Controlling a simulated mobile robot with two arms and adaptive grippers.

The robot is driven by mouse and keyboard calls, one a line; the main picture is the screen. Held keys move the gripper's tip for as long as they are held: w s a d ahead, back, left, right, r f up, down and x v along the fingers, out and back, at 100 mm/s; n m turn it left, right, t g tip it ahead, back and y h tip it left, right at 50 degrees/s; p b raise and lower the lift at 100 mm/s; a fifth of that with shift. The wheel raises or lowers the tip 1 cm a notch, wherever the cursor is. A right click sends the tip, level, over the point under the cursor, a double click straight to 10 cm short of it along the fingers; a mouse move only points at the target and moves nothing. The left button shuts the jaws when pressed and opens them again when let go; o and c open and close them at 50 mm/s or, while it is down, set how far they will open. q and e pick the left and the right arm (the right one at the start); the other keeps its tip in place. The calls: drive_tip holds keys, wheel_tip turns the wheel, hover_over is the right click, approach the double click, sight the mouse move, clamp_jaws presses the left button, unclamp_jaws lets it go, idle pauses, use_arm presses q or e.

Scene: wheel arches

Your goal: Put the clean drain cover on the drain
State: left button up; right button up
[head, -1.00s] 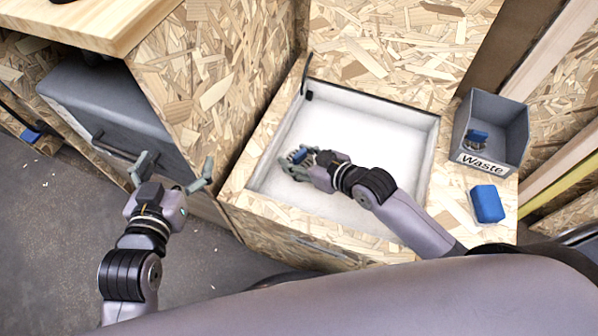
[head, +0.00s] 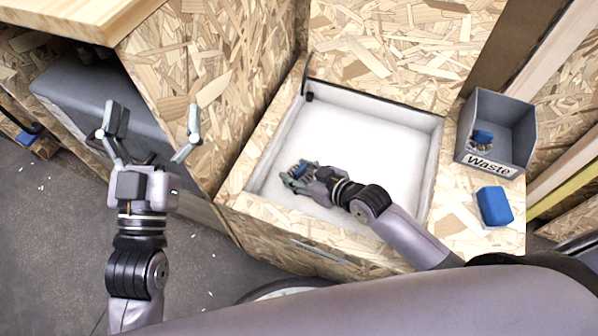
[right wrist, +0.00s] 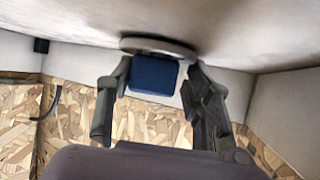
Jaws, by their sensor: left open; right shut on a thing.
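A drain cover with a blue grip (head: 298,170) is in my right gripper (head: 292,181), low inside the white sink (head: 365,130). In the right wrist view the blue grip (right wrist: 153,75) sits between the two fingers, with a round grey disc (right wrist: 160,46) against or very near the white sink floor. Whether the disc touches the floor I cannot tell. The drain itself is not visible; the hand and cover may hide it. My left gripper (head: 152,118) is open and empty, in front of the grey drawer at the left.
A grey bin (head: 488,152) labelled "Waste" stands right of the sink, holding another blue-topped piece (head: 483,137). A blue block (head: 494,206) lies on the chipboard top in front of it. A black fixture (head: 309,96) is at the sink's back left corner.

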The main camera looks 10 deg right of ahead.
drive_tip(key=shift+f, duration=0.15)
drive_tip(key=o, duration=1.2)
drive_tip(key=shift+c, duration=0.2)
